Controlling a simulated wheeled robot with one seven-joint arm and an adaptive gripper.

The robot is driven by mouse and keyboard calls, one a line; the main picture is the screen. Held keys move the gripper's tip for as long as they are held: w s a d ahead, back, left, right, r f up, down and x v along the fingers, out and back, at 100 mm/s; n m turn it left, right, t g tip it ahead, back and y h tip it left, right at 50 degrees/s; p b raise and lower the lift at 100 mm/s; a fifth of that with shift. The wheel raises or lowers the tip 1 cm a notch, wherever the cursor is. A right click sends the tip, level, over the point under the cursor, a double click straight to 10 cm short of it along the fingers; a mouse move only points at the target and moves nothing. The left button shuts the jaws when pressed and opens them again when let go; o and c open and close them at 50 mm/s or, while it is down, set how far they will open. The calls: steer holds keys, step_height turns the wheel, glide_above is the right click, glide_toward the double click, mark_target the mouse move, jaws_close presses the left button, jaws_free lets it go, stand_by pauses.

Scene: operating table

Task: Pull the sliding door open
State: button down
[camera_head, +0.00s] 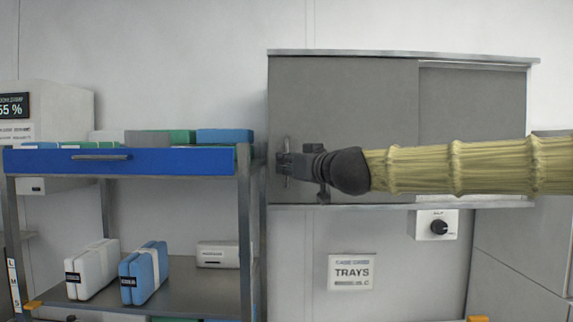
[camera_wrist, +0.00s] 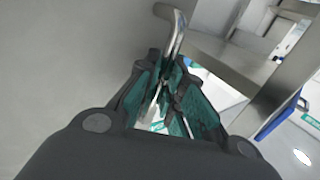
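The grey wall cabinet (camera_head: 472,110) has a sliding door (camera_head: 345,98) as its front left panel. The door covers the left part of the cabinet, and a recessed grey panel shows to its right. A thin upright metal handle (camera_head: 287,144) is near the door's left edge. My gripper (camera_head: 289,164) is at this handle, reaching in from the right. In the wrist view the bent metal handle (camera_wrist: 178,34) runs down between the teal-padded fingers of my gripper (camera_wrist: 168,78), which close in around it. The handle's lower part is largely hidden by the fingers.
A metal cart (camera_head: 246,225) with a blue drawer (camera_head: 120,161) stands just left of the cabinet, close to my gripper. Packs lie on its top and lower shelf. A TRAYS sign (camera_head: 352,272) and a dial box (camera_head: 437,224) are on the wall below the cabinet.

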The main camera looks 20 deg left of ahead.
steer(key=shift+d, duration=0.1)
steer(key=w+d+b, duration=0.4)
steer(key=d, duration=1)
steer(key=w+d+b, duration=0.4)
steer(key=d+b, duration=0.1)
steer(key=d, duration=1)
steer(key=shift+w+b, duration=0.2)
steer(key=shift+b, duration=0.1)
steer(key=c, duration=1.8)
jaws_free()
steer(key=v, duration=1.2)
steer(key=shift+f, duration=0.1)
